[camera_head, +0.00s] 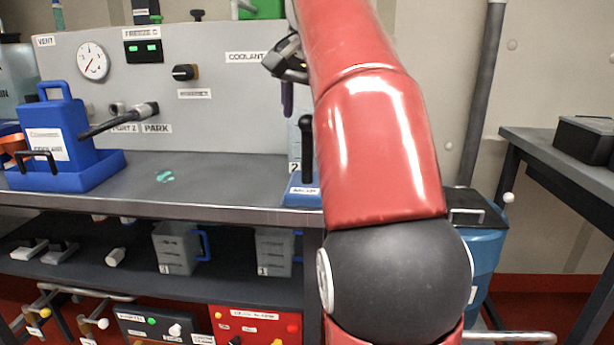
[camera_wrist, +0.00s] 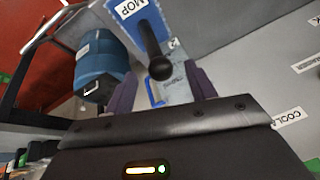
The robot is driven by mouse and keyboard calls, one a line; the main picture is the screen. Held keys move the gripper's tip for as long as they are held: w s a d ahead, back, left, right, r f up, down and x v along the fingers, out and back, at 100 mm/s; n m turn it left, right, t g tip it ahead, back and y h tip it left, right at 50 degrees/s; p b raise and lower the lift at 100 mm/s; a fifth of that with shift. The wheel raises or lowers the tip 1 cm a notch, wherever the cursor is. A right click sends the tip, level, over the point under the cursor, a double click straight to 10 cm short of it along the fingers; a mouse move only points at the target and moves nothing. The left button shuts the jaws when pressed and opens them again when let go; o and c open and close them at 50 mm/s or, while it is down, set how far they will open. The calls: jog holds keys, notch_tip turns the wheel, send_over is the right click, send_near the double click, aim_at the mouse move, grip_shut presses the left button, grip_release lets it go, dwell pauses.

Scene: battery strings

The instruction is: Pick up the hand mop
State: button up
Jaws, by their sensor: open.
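The hand mop (camera_head: 303,193) stands on the bench, partly behind my red arm in the head view. It has a blue base with a label and an upright black handle (camera_head: 307,135). In the wrist view its blue base (camera_wrist: 133,15) reads "MOP", and the black handle points toward the camera. My gripper (camera_head: 288,98) is above the bench, higher than the handle and slightly left of it in the head view. In the wrist view my gripper (camera_wrist: 163,88) has its purple fingers apart, with the handle's end showing beyond and between them. Nothing is held.
A grey panel (camera_head: 215,95) with a gauge and knobs backs the bench (camera_head: 230,185). A grey jug (camera_wrist: 178,82) with a blue handle is near the mop. A blue container (camera_head: 62,130) in a blue tray stands left, by a nozzle (camera_head: 120,120). A blue bin (camera_head: 487,255) stands right.

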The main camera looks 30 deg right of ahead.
aim_at(307, 155)
jog(key=b+x, duration=0.1)
jog(key=x, duration=0.4)
jog(key=shift+w+f+b, duration=0.15)
jog(key=shift+b, duration=0.15)
grip_shut()
